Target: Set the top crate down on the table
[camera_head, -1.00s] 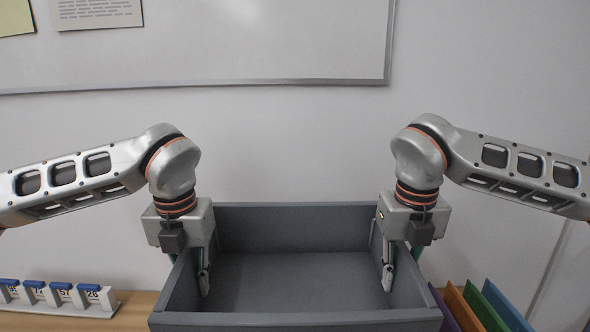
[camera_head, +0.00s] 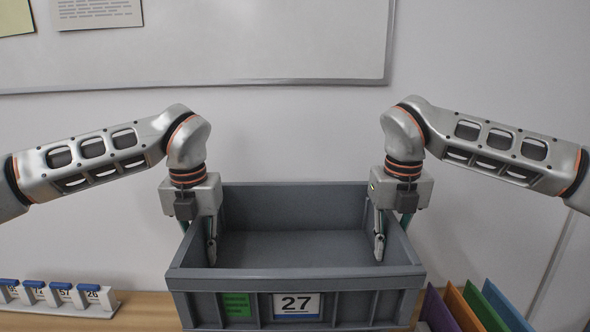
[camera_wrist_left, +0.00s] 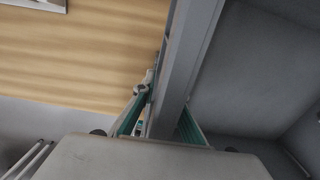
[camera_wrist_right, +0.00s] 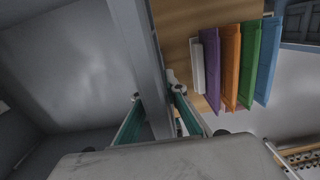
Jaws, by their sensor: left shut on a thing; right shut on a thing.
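The grey crate (camera_head: 295,285) is in the middle of the head view, upright and roughly level. Its front wall carries a green label and a white card with 27. Its inside looks empty. My left gripper (camera_head: 209,240) is shut on the crate's left wall, which also shows between the fingers in the left wrist view (camera_wrist_left: 185,60). My right gripper (camera_head: 380,238) is shut on the crate's right wall, seen between the fingers in the right wrist view (camera_wrist_right: 138,50). The crate's underside, and whatever is below it, is hidden.
The wooden table (camera_head: 147,310) shows on both sides of the crate. A rack of numbered tags (camera_head: 60,297) stands at left. Coloured upright folders (camera_head: 485,305) stand close to the crate's right side. A wall with a whiteboard (camera_head: 220,40) is behind.

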